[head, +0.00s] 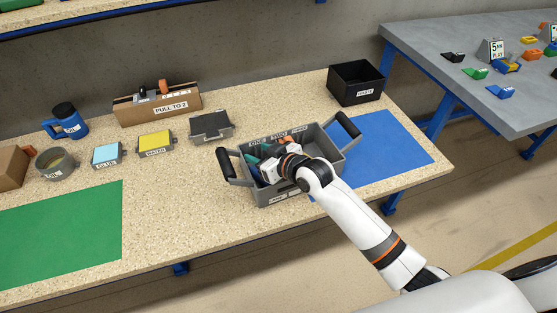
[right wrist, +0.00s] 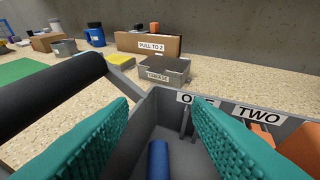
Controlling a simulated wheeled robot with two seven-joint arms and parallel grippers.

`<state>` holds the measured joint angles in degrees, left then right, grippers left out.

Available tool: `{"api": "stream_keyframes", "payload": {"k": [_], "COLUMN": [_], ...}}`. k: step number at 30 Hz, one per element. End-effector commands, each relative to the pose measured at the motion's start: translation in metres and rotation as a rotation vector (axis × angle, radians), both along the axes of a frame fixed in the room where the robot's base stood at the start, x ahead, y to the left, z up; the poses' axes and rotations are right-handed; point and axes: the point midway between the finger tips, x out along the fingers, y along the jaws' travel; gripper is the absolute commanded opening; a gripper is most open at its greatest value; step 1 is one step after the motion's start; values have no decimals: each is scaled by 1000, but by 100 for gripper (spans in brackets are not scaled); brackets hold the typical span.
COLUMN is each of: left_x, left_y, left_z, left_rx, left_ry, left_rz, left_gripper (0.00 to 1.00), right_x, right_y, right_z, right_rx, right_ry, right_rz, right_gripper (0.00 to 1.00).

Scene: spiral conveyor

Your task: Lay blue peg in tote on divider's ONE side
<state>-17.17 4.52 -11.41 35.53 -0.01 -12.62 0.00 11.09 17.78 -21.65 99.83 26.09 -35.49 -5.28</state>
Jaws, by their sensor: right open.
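The grey tote (head: 284,195) with black handles stands on the speckled bench, and its wall also shows in the right wrist view (right wrist: 150,105). Labels ONE (right wrist: 197,99) and TWO (right wrist: 257,114) are on its far rim. The blue peg (right wrist: 158,160) is inside the tote on the ONE side, low between my right fingers. My right gripper (head: 262,158) is over the tote with its teal fingers (right wrist: 160,112) open and apart from the peg. The right finger hides much of the divider. My left gripper is not in view.
Orange pieces (right wrist: 264,136) are on the TWO side. A black waste bin (head: 356,84) stands behind, and a blue mat (head: 385,150) lies to the right. A grey box (head: 211,127) and yellow box (head: 155,143) stand left of the tote. The green mat (head: 60,235) is clear.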

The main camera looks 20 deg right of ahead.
Motion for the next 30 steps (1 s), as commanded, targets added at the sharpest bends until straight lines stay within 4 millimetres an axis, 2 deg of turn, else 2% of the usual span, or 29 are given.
{"api": "stream_keyframes", "payload": {"k": [9,15,21,30], "left_x": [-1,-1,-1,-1], "left_y": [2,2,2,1], "left_z": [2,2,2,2], "left_rx": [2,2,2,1], "left_ry": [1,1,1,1], "left_rz": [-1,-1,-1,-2], "left_gripper": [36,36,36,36], "right_x": [-61,-87,-96,-96], "right_y": [-32,-45,-50,-50], "right_z": [24,36,42,42], "right_rx": [-6,-4,-3,-3], "right_ry": [4,4,4,3], "right_rz": [0,1,0,0], "right_gripper": [45,45,45,45]}}
